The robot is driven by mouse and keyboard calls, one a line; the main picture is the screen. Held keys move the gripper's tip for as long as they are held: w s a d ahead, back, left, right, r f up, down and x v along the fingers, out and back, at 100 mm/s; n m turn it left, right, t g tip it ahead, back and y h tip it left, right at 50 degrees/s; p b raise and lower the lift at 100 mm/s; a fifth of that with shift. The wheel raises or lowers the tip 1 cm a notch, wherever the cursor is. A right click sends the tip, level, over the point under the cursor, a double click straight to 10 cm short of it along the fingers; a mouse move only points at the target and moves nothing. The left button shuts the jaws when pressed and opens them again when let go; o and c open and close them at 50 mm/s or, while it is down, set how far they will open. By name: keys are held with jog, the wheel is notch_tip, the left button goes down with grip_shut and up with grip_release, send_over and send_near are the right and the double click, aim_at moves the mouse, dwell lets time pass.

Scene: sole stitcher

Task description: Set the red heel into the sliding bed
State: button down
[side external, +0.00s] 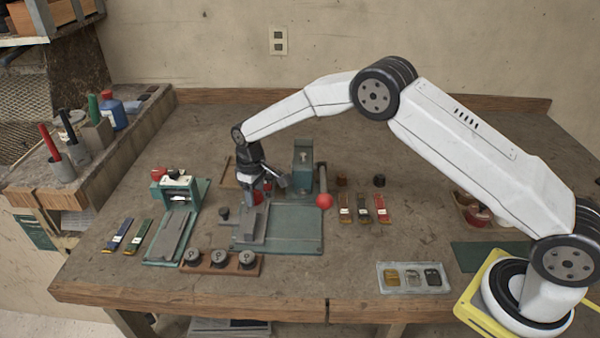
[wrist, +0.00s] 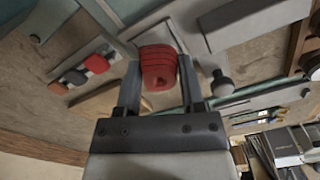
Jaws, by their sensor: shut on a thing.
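The red heel (wrist: 158,68) is a ridged red block with a small hole, held between the two fingers of my gripper (wrist: 158,75) in the wrist view. In the side view my gripper (side external: 257,197) points down, shut on the heel, of which a little red (side external: 258,196) shows. It is at the machine's left part, above or close to the grey sliding bed (side external: 253,227). The bed lies on the teal base plate (side external: 298,238). A grey block beside the heel in the wrist view looks like part of the bed. I cannot tell whether the heel touches it.
A teal column (side external: 303,158) and a lever with a red ball (side external: 324,201) stand right of my gripper. A dark knob (side external: 224,213) is at the left. A second teal device (side external: 176,190) stands further left. A wooden rack of dark knobs (side external: 220,262) lies in front.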

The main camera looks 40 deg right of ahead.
aim_at(255, 195)
jog(key=shift+f, duration=0.7)
dwell(0.3)
jog(key=shift+r, duration=0.8)
jog(key=shift+f, duration=0.8)
dwell(1.4)
jog(key=shift+c, duration=2.4)
grip_release()
jog(key=shift+r, duration=0.15)
jog(key=shift+r, duration=5.35)
jog(key=shift+r, duration=0.1)
